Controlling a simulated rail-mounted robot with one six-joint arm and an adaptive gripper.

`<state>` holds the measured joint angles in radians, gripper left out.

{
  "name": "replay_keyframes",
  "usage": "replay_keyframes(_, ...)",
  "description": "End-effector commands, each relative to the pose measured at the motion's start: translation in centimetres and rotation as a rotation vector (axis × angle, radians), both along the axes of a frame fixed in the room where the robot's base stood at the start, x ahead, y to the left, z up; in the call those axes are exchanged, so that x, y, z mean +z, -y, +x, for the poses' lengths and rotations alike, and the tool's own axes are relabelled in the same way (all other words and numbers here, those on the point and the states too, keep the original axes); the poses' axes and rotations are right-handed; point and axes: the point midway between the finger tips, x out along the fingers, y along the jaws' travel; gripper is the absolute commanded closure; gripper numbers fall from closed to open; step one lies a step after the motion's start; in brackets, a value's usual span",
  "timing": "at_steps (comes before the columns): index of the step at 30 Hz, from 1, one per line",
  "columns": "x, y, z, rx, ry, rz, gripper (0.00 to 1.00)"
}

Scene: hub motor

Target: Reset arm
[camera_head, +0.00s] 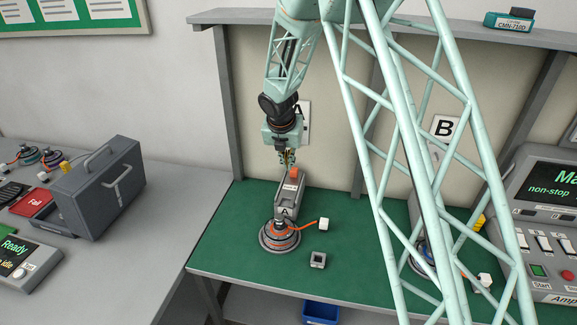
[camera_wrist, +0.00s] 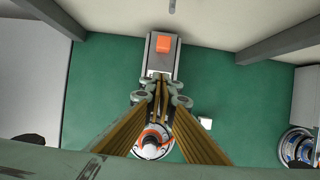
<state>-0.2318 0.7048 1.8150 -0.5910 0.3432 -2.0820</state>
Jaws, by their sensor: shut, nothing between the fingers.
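My gripper (camera_head: 287,157) hangs from my arm above the green bench, over the grey fixture marked A (camera_head: 286,200) with an orange block on top. The gripper is shut and empty, apart from the things below. In the wrist view its fingers (camera_wrist: 162,90) meet at the middle of the picture. They partly hide the fixture (camera_wrist: 163,60) there. A hub motor (camera_head: 279,237) with an orange cable and white connector (camera_head: 323,224) sits at the front of fixture A. The motor also shows between the fingers in the wrist view (camera_wrist: 151,146).
A grey square socket (camera_head: 317,259) lies on the green bench (camera_head: 225,255). My arm's lattice partly hides a second motor (camera_head: 420,255) near station B. A control panel (camera_head: 548,215) stands at right. A dark case (camera_head: 97,190) stands on the left table.

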Motion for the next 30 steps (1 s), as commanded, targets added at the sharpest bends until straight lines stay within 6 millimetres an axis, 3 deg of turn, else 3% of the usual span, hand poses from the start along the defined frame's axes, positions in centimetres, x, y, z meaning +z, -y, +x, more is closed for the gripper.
replay_keyframes(17, 0.5, 0.2, -0.2, -0.017, 0.003, 0.005, 1.0)
replay_keyframes(23, 2.5, 1.2, -1.2, -0.094, 0.013, 0.029, 1.0)
replay_keyframes(30, 6.4, 3.0, -3.5, -0.256, 0.034, 0.081, 1.0)
